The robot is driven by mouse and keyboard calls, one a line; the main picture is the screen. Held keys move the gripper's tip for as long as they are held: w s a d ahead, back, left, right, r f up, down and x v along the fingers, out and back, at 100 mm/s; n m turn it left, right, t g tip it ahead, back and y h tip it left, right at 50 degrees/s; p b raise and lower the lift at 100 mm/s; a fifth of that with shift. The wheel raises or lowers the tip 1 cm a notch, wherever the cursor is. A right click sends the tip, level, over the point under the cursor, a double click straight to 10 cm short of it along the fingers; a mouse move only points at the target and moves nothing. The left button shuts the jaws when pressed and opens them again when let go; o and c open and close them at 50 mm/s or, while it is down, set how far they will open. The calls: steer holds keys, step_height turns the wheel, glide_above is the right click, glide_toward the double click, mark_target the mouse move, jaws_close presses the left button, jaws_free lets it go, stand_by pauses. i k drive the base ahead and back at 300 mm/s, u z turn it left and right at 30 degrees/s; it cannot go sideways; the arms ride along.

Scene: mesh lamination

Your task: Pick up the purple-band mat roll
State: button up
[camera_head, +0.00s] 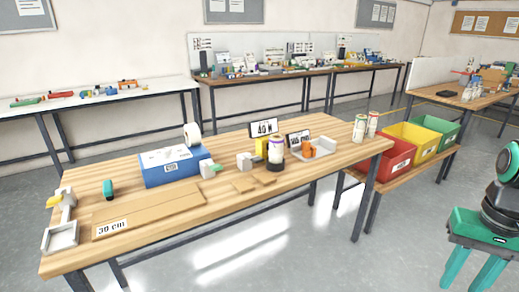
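An upright pale roll (276,150) with what looks like a purplish band stands on a dark round base near the middle of the wooden table (150,211).
A blue box (172,168), a white tape roll (192,134), a 30 cm board (150,211) and a grey tray (318,152) occupy the table. Red (392,160), yellow (413,140) and green (437,130) bins stand on a low bench to its right. Floor around my gripper is clear.

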mark_target(276, 141)
steer(key=z, duration=0.2)
steer(key=i, duration=1.05)
steer(key=z, duration=0.5)
